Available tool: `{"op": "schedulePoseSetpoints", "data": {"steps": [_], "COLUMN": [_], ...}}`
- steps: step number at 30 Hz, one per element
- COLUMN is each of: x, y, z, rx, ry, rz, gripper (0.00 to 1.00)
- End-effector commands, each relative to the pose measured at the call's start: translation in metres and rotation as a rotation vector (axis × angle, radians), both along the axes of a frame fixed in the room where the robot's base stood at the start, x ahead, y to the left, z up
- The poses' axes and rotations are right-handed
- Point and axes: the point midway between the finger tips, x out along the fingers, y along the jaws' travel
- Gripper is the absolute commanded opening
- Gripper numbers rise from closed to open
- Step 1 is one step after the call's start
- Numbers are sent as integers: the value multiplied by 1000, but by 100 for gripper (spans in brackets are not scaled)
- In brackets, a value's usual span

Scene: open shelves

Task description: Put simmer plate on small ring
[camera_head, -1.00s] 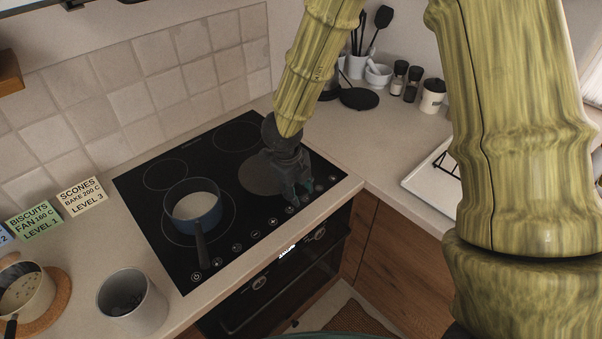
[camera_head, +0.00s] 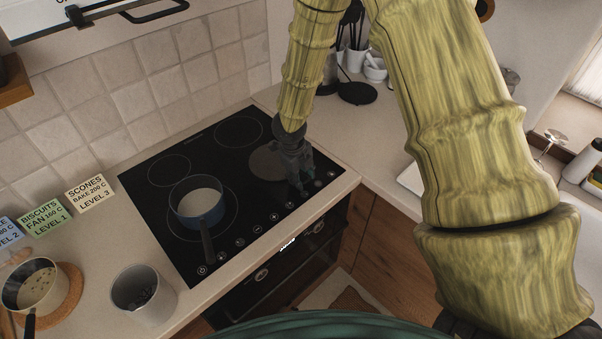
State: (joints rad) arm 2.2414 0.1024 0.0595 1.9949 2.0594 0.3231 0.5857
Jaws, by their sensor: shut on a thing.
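The simmer plate appears to be the flat dark grey disc (camera_head: 268,160) over the right front part of the black hob (camera_head: 222,240). My gripper (camera_head: 299,189) is at the disc's right side, pointing down, and shut on it, apparently at its edge or handle. The grip itself is hidden by the dark fingers. I cannot tell whether the disc rests on the glass or is just above it. Any ring under it is hidden. Two bare rings show: a back left ring (camera_head: 169,170) and a back right ring (camera_head: 238,131).
A blue pot (camera_head: 200,209) stands on the large front left ring, its handle towards the front. A grey canister (camera_head: 143,297) and a pan (camera_head: 32,286) on a cork mat are at left. A black disc (camera_head: 357,93) lies on the back counter.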

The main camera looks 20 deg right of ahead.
Motion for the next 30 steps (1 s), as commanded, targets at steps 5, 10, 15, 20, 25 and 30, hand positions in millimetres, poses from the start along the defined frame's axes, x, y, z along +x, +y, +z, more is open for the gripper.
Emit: {"op": "schedulePoseSetpoints", "data": {"steps": [5, 10, 15, 20, 25, 30], "x": [1, 0, 0, 0, 0, -1], "y": [0, 0, 0, 0, 1, 4], "z": [-1, -2, -2, -1, 3, 19], "rx": [1, 0, 0, 0, 1, 3], "ry": [-2, -1, -1, -1, -1, -4], "rz": [-1, -1, -1, -1, -2, -3], "gripper": [4, 52, 59, 59, 59, 59]}}
